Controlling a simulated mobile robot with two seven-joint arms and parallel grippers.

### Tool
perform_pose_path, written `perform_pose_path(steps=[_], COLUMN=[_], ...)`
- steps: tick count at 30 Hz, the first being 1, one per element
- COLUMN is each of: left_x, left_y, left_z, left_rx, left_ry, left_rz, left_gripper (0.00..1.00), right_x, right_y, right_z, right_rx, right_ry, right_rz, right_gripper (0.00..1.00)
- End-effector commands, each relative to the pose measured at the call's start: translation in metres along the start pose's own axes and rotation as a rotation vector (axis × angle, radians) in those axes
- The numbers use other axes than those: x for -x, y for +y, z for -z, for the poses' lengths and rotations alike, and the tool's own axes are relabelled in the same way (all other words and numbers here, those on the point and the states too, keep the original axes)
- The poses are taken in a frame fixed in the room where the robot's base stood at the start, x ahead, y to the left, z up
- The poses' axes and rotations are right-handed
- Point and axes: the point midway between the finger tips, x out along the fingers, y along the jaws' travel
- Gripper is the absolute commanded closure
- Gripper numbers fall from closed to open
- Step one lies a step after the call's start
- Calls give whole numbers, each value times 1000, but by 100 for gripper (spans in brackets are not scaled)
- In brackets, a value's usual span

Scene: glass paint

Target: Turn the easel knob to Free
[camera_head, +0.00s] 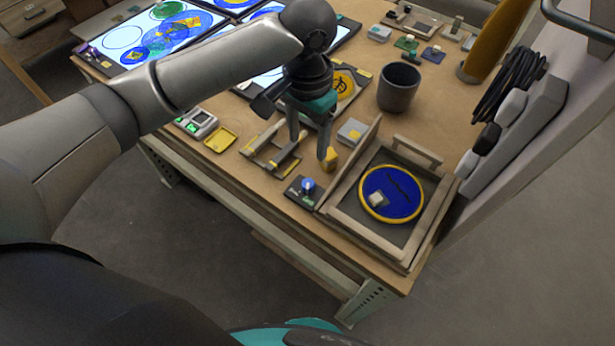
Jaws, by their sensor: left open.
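A small knob with a blue face and a pale pointer (308,186) sits on a dark plate at the near edge of the table, beside the left corner of the wooden easel (338,214). The lettering on the plate is too small to read, so I cannot tell its setting. The easel holds a round blue disc with a yellow rim (407,190). My left gripper (311,146) points down, open and empty, above and behind the knob, apart from it. My right gripper is not in view.
A yellow block (330,160) stands near my left gripper's right finger. A wooden rack (270,150) and a yellow tray (220,139) lie to the left. A dark grey cup (399,86) stands behind. Lit panels with coloured designs cover the far left.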

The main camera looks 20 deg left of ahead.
Motion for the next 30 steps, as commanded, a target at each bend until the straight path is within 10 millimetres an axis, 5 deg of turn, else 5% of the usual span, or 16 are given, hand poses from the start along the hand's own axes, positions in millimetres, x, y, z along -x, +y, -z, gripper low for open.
perform_pose_path(steps=[16,30], left_x=[-114,-139], left_y=[0,0], left_z=[-1,0], left_rx=[0,-2], left_ry=[-2,2], left_rz=[0,0], left_gripper=[34,34], right_x=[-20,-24], right_y=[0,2], right_z=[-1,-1], right_rx=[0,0], right_ry=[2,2], right_rz=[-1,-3], right_gripper=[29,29])
